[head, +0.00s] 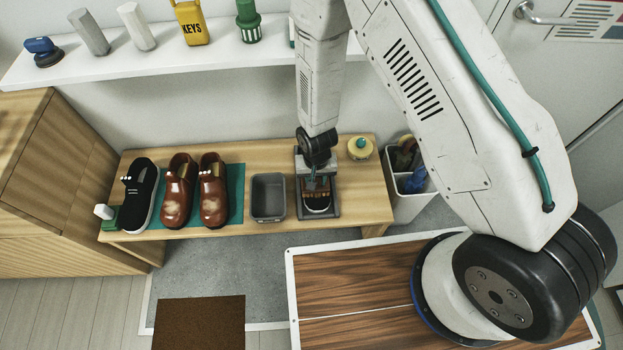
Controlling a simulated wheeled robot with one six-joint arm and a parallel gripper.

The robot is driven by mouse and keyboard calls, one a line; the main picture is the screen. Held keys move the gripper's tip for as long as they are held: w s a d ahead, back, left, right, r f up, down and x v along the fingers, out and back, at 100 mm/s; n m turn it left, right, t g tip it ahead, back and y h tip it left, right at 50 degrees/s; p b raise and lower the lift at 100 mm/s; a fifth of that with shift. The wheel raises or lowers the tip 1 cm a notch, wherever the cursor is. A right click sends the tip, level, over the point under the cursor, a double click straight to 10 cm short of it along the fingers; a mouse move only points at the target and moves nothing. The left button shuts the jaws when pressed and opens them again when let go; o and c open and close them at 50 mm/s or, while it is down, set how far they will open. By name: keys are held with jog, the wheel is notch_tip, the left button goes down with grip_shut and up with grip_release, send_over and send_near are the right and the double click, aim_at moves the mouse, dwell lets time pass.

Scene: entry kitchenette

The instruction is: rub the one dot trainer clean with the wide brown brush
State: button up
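A black shoe with a white sole (144,190) stands at the left of the wooden bench, with small white marks by its opening. I cannot count those marks, so I cannot tell if it is the one dot trainer. My gripper (317,178) points down over a grey tray (335,211) on the bench's right half. A brown thing with a pale, rounded front edge (317,198) is in that tray, right under my gripper. I cannot tell whether it is the wide brown brush, or whether my fingers touch it. My fingers are too small and dark to read.
Two brown shoes with pale smudges (178,190) stand on a green mat (238,186). An empty-looking grey bin (268,184), a yellow jar (360,148) and a green-and-white item (106,218) share the bench (270,149). A white caddy (409,204) stands right; a shelf (180,53) runs above.

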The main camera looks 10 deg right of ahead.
jog(key=shift+d, duration=0.2)
jog(key=shift+a, duration=0.15)
jog(key=shift+a+f, duration=0.15)
jog(key=shift+a, duration=0.8)
jog(key=shift+d, duration=0.15)
jog(key=shift+w+d, duration=0.1)
jog(key=shift+d, duration=0.85)
jog(key=shift+a, duration=0.15)
jog(key=shift+a, duration=1)
